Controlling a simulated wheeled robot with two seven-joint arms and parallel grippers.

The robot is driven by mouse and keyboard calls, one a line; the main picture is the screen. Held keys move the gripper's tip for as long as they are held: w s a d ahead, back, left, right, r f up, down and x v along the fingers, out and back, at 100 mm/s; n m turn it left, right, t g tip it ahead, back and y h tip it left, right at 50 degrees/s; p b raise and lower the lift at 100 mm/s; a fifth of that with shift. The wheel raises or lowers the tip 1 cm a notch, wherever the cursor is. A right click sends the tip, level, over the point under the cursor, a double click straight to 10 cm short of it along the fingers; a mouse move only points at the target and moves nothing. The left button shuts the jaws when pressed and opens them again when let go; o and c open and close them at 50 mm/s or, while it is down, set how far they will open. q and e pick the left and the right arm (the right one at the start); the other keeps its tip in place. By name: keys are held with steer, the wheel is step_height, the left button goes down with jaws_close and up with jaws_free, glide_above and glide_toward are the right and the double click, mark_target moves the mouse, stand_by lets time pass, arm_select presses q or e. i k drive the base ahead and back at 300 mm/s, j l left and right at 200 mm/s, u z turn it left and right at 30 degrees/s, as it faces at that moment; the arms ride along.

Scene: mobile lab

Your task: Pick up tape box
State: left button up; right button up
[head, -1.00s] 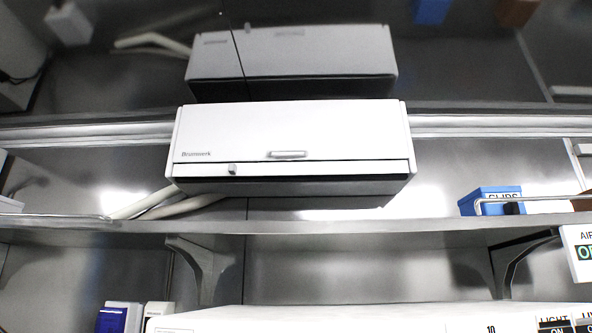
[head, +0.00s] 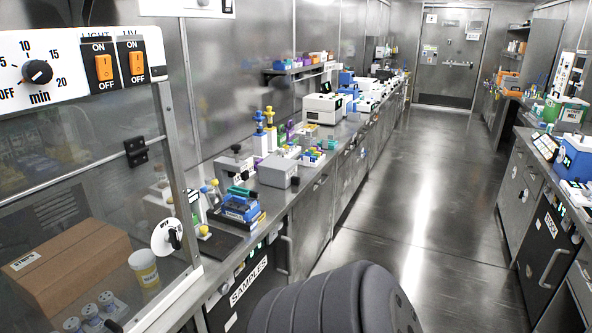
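I cannot make out a box clearly marked as tape in the head view. A brown cardboard box (head: 72,268) with a small white label lies behind the glass of the cabinet at the lower left; I cannot read its label surely. Neither of my grippers shows. A dark grey ribbed part at the bottom middle looks like one of my arms, with its gripper out of view.
A long left counter (head: 318,178) carries several instruments, racks and a white machine (head: 323,108). A right counter holds a blue box (head: 577,158) and a green box (head: 566,110). The floor aisle (head: 425,200) between them is clear up to the door (head: 452,58).

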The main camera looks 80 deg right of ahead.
mark_target(276, 171)
steer(key=z, duration=2.4)
steer(key=i+l+u, duration=0.3)
steer(key=i+l, duration=0.45)
